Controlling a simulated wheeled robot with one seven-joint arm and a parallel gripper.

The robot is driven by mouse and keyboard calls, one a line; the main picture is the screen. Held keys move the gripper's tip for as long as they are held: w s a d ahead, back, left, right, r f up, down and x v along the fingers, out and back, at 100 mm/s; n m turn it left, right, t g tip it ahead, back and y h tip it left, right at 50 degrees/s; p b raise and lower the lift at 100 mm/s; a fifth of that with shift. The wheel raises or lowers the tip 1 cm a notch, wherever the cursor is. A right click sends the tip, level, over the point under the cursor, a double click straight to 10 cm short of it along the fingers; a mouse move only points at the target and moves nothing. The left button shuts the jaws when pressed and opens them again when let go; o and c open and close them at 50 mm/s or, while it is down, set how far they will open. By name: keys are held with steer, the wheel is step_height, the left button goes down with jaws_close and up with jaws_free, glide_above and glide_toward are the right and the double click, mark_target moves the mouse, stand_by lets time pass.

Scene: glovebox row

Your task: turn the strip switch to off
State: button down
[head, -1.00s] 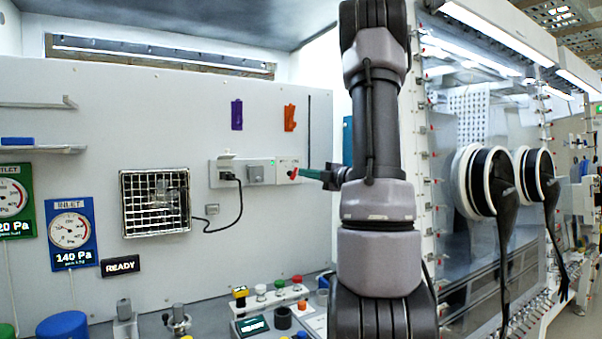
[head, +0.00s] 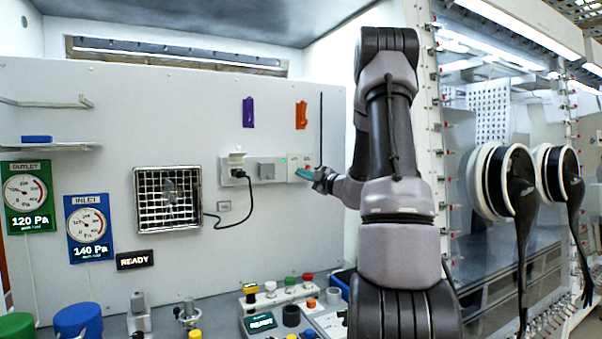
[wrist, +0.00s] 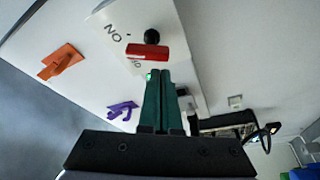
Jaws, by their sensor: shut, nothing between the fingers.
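The white power strip (head: 265,170) is fixed on the back wall, its right end by my gripper. In the wrist view the strip's switch shows as a red bar (wrist: 147,52) beside a round black knob (wrist: 151,37). An upside-down "ON" mark is on the panel near it. A second mark by the bar is partly hidden. A small green light (wrist: 149,76) glows at the fingertips. My gripper (wrist: 158,72) is shut and empty, its green fingertips just below the red bar; contact cannot be told. In the head view my gripper (head: 300,172) hides the switch.
A black plug (head: 238,173) with a hanging cord is in the strip. Purple (head: 249,112) and orange (head: 301,115) holders are on the wall above. A wire-grille box (head: 168,199) is to the left. Button boxes and knobs crowd the bench below.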

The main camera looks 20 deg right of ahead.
steer(key=shift+d+f, duration=0.2)
steer(key=shift+d, duration=0.2)
steer(key=shift+d+f+n, duration=0.25)
steer(key=shift+d+n, duration=0.1)
steer(key=shift+n, duration=0.45)
steer(key=shift+d+f+n+g, duration=0.15)
steer(key=shift+n+g, duration=0.15)
steer(key=shift+n, duration=0.4)
steer(key=shift+d+r+n+g, duration=0.1)
steer(key=shift+n+g, duration=0.2)
steer(key=shift+n, duration=0.4)
steer(key=shift+d+f+n+g, duration=0.15)
steer(key=shift+n+g, duration=0.15)
steer(key=shift+n, duration=0.4)
steer(key=shift+r, duration=0.1)
